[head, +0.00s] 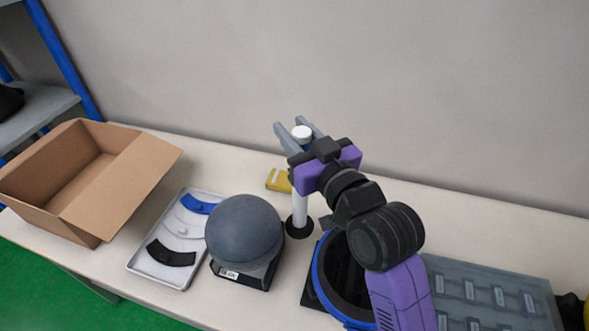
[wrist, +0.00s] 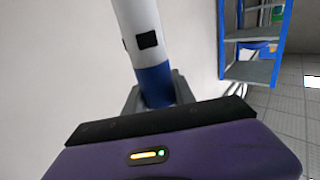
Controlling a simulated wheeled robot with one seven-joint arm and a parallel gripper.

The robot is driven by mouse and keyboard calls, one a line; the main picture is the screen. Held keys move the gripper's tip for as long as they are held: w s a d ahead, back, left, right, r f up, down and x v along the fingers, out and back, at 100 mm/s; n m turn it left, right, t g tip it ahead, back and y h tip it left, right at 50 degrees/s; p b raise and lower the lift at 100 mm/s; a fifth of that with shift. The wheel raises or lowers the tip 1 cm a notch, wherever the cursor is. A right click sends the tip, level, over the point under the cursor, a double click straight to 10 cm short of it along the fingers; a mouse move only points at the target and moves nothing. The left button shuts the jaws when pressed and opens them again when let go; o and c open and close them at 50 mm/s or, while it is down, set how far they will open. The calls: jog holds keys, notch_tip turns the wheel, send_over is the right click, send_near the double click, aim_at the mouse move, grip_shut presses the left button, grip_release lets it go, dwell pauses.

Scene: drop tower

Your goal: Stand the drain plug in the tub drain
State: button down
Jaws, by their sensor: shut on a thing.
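My gripper (head: 300,135) is shut on a long white tube with a blue band (head: 299,208), near its capped upper end. I take this tube for the drain plug. It looks upright in the head view, its foot at a black round piece (head: 298,232) on the table. I cannot tell whether the foot sits in that piece or is just above it, nor whether it is the tub drain. In the wrist view, the tube (wrist: 138,28) shows a black square mark, and the fingers (wrist: 156,95) close around its blue part.
A grey dome on a black base (head: 244,232) stands left of the tube. A white tray (head: 140,262) with curved pieces and an open cardboard box (head: 40,190) are further left. A yellow block (head: 279,180) lies behind. A blue-rimmed round thing (head: 322,285) and slotted grey panel (head: 520,310) lie right.

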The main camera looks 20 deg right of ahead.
notch_tip(320, 180, down, 10)
jog(key=shift+r, duration=0.25)
dwell(0.3)
jog(key=shift+f, duration=0.15)
jog(key=c, duration=1)
grip_release()
jog(key=shift+c, duration=0.2)
jog(key=s+d+b, duration=0.2)
jog(key=s+b, duration=0.1)
jog(key=s, duration=0.9)
